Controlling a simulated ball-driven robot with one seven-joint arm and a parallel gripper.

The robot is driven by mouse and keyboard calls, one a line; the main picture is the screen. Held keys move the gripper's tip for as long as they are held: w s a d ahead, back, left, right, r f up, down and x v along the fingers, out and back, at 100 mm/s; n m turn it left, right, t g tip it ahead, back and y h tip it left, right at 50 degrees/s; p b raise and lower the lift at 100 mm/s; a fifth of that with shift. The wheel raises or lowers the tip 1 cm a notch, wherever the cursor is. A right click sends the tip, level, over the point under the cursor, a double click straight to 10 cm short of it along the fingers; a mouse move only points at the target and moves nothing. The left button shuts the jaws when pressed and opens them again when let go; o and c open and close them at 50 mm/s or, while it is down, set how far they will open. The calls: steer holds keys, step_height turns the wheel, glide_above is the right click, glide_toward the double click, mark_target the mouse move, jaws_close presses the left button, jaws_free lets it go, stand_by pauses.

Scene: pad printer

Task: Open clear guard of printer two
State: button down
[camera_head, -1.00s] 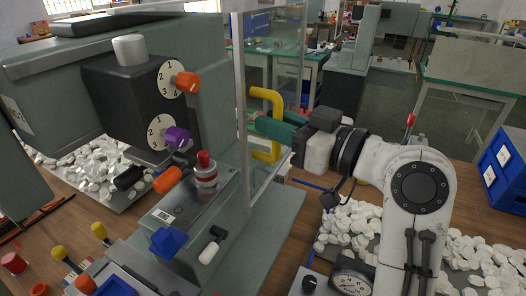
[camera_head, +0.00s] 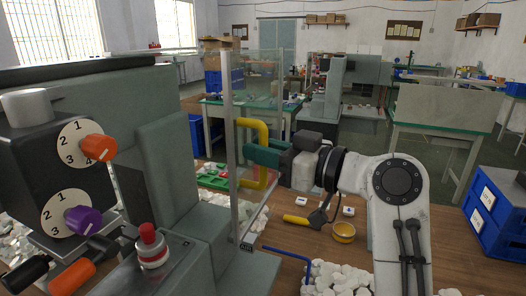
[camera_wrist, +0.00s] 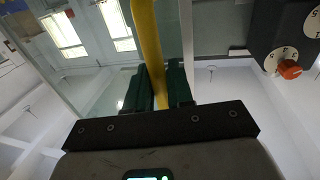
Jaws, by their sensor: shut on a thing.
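Printer two's clear guard (camera_head: 262,90) is a see-through panel with a pale metal edge post, at the right side of the grey-green printer body (camera_head: 170,165). Its yellow bar handle (camera_head: 264,178) stands upright on the panel. My gripper (camera_head: 258,153) has green fingers shut on this handle from the right. In the wrist view the yellow handle (camera_wrist: 147,45) runs down between the green fingers (camera_wrist: 160,85). How far the guard stands open, I cannot tell.
The printer's black box carries an orange knob (camera_head: 98,147) and a purple knob (camera_head: 80,219). A red button (camera_head: 149,236) sits below. White pieces (camera_head: 335,278) lie at the front. A yellow cup (camera_head: 344,232) is near my arm. Blue crates (camera_head: 495,215) stand at right.

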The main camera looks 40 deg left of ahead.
steer(key=c, duration=1.2)
jaws_free()
steer(key=d+b, duration=0.1)
steer(key=d, duration=0.9)
steer(key=shift+w+d+b, duration=0.2)
steer(key=shift+d+b, duration=0.2)
